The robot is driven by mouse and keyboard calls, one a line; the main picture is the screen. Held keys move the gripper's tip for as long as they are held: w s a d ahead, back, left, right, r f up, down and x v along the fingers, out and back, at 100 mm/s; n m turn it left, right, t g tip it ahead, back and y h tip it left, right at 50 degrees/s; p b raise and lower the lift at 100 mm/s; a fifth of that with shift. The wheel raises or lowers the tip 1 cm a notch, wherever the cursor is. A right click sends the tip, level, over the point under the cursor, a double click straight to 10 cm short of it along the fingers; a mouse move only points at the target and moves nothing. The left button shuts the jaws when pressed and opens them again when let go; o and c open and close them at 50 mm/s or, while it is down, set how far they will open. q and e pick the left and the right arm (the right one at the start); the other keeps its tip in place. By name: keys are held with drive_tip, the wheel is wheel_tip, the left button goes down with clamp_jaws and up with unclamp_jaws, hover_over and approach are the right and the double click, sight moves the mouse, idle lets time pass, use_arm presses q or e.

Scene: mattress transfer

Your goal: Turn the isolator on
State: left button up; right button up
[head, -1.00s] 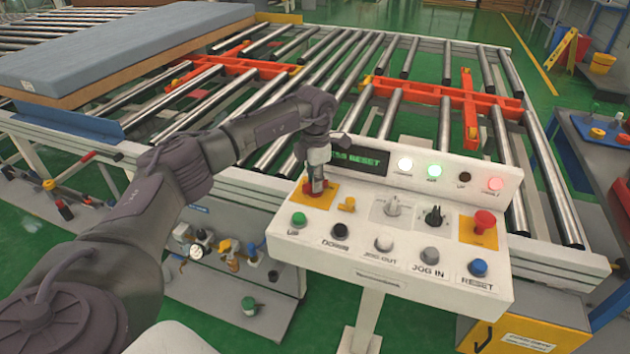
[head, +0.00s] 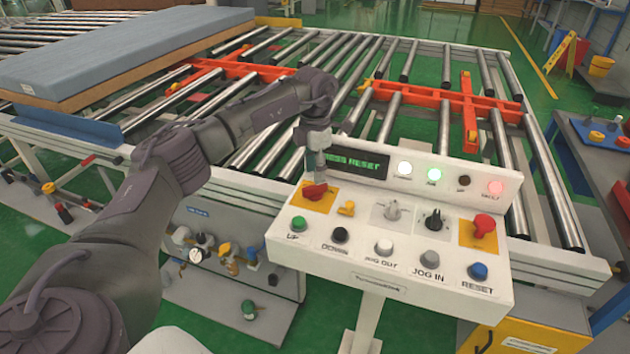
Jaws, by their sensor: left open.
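The control panel (head: 318,254) stands in front of the roller conveyor. A red rotary knob (head: 313,191), likely the isolator, sits on a yellow plate at the panel's upper left; its handle lies roughly crosswise and slightly tilted in the picture. My left gripper (head: 320,177) is open, pointing down just above and behind this knob, and seems clear of it. The lit green display (head: 357,163) reads "RESS RESET", its left end hidden by my gripper. The white, green and red lamps beside it glow. My right gripper is out of view.
A red button (head: 484,226) on a yellow plate is at the panel's right. Labelled buttons line the front, including blue RESET (head: 478,271). A blue mattress (head: 120,55) lies at the back left.

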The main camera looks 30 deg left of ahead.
sight(315, 186)
use_arm(q)
wheel_tip(315, 186, up, 7)
idle(0.8)
